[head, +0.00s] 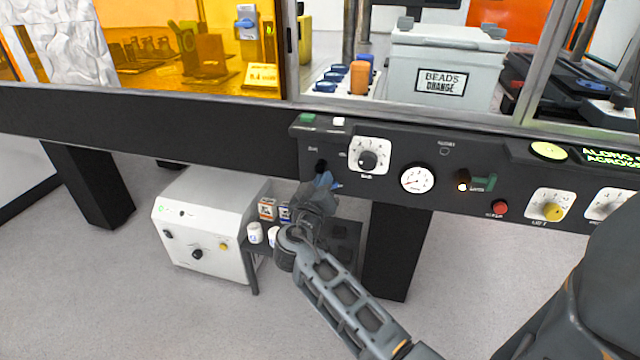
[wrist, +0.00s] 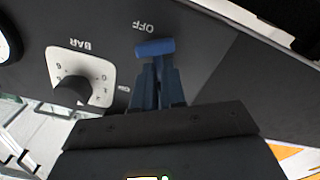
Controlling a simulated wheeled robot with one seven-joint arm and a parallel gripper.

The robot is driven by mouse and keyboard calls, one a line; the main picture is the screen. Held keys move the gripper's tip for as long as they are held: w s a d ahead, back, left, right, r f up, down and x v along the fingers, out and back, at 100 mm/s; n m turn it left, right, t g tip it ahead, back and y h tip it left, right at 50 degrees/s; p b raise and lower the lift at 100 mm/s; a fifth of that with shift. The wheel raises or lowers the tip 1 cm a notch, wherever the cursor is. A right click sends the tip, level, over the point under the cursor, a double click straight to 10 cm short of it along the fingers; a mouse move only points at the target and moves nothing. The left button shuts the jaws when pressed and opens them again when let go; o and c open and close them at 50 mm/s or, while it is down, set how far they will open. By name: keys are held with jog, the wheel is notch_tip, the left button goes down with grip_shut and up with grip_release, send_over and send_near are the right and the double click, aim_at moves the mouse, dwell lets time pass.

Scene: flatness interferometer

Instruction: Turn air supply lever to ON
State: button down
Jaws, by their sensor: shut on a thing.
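The blue air supply lever (wrist: 155,48) is on the dark front panel, just beside the OFF mark, which appears upside down in the wrist view. A smaller mark, hard to read, is lower left by the dial plate. My gripper (wrist: 158,78) is shut on the lever, its dark blue fingers reaching it from below in that view. In the head view my gripper (head: 323,187) is at the left end of the panel, below the small AIR label. There the fingers hide most of the lever, and its exact angle cannot be told.
A pressure dial knob (head: 368,160) on a white plate sits right beside the lever. A round gauge (head: 416,178), a red button (head: 500,208) and a yellow knob (head: 552,212) lie farther right. A white cabinet (head: 207,225) and a low shelf stand beneath the bench.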

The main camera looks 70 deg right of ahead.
jog(key=n, duration=0.2)
jog(key=n+p, duration=0.1)
jog(key=s+r+n, duration=0.1)
jog(key=n, duration=0.1)
jog(key=shift+n+p, duration=0.3)
jog(key=shift+p, duration=0.1)
jog(key=n+p, duration=0.1)
jog(key=n, duration=0.1)
jog(key=r+n+p, duration=0.1)
jog(key=n, duration=0.1)
jog(key=shift+s, duration=0.15)
jog(key=shift+r+n+p, duration=0.2)
jog(key=shift+n+p, duration=0.65)
jog(key=shift+n, duration=0.35)
jog(key=c, duration=1.2)
grip_release()
jog(key=a, duration=0.7)
jog(key=shift+s+a+b, duration=0.3)
jog(key=shift+a+b, duration=0.05)
